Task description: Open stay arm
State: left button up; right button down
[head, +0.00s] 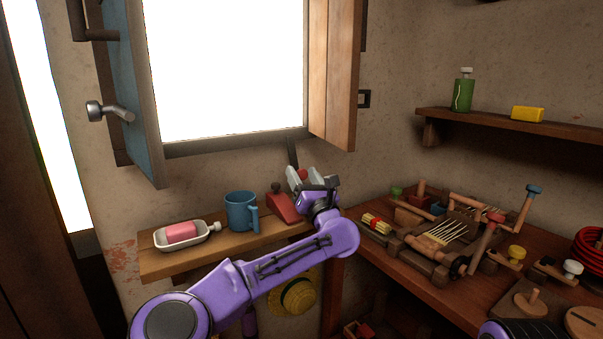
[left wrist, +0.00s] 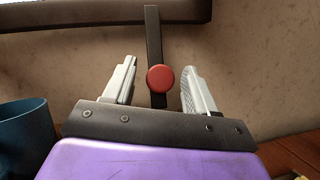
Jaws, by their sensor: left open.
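The stay arm (head: 292,152) is a dark flat bar hanging below the window's lower frame, against the wall. It also shows upright in the left wrist view (left wrist: 153,40). Its round red knob (left wrist: 160,78) lies between my left gripper's fingers as seen in that view; the knob shows partly in the head view (head: 302,174). My left gripper (head: 309,177) is open, with one pale finger on each side of the knob and visible gaps between. I cannot tell the exact depth between knob and fingertips. My right gripper is out of view.
A small shelf (head: 152,265) below the window holds a blue mug (head: 237,212), a white dish (head: 200,238) with a pink block, and a red tool (head: 280,204) close to my gripper. Both shutters stand open. A cluttered workbench (head: 400,262) is at right.

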pick_arm(q)
jog(key=shift+w+a, duration=0.2)
jog(key=shift+w, duration=0.2)
grip_shut()
jog(key=shift+r, duration=0.1)
jog(key=shift+s, duration=0.1)
